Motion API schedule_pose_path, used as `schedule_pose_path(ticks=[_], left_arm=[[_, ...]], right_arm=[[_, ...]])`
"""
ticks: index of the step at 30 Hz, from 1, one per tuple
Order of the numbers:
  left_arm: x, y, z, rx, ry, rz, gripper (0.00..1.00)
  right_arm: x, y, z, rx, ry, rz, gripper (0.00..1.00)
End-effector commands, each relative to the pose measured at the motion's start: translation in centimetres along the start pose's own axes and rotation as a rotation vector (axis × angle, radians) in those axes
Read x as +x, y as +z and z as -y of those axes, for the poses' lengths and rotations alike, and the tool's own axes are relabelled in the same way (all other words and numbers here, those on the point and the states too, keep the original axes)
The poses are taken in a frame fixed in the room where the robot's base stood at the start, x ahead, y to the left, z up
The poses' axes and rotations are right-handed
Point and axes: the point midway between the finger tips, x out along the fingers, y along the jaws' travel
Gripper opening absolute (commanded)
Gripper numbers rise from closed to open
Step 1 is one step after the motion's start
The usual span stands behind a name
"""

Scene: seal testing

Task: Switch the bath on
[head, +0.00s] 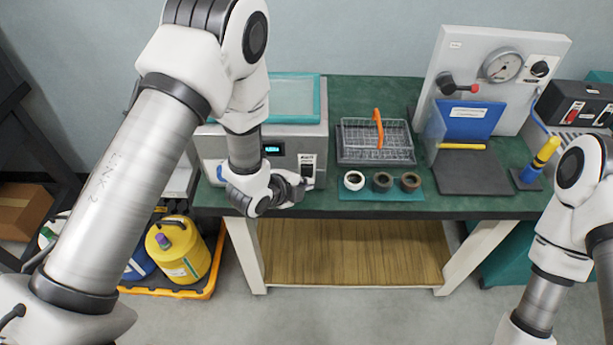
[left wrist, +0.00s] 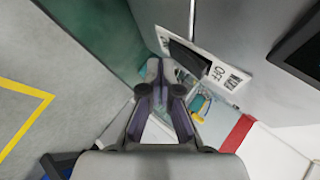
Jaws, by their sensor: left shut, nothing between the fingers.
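The bath (head: 212,147) is a grey metal box with a teal-framed lid, at the back left of the green-topped bench in the head view. Its front carries a small display with lit cyan characters (head: 272,149) and, to the right, a white switch plate (head: 307,160). In the left wrist view the switch plate (left wrist: 232,84) shows a black rocker switch (left wrist: 188,56) and printed labels, one reading OFF. My left gripper (head: 303,186) is shut and empty, just in front of and below the switch. Its fingertips (left wrist: 165,72) appear close to the rocker; contact cannot be told.
A yellow container (head: 180,255) stands on the floor at left. My right arm is at far right.

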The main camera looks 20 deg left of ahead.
Motion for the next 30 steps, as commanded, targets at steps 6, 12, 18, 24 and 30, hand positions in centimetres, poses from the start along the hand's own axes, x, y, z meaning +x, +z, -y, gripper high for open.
schedule_pose_path(ticks=[6, 12, 18, 24, 30], left_arm=[[-0.7, -0.5, -0.5, 0.001, 0.000, 0.001, 0.00], [-0.7, -0.5, -0.5, 0.000, 0.000, 0.001, 0.00], [-1.4, -1.0, -1.1, 0.001, 0.004, 0.000, 0.00], [-2.8, -2.0, -2.1, 0.002, 0.004, 0.000, 0.00], [-4.0, -2.9, -3.0, 0.001, 0.002, 0.000, 0.00]], right_arm=[[0.0, 0.0, 0.0, 0.000, 0.000, 0.000, 0.40], [0.0, 0.0, 0.0, 0.000, 0.000, 0.000, 0.40], [0.0, 0.0, 0.0, 0.000, 0.000, 0.000, 0.40], [0.0, 0.0, 0.0, 0.000, 0.000, 0.000, 0.40], [-0.1, 0.0, 0.0, 0.000, 0.000, 0.000, 0.40]])
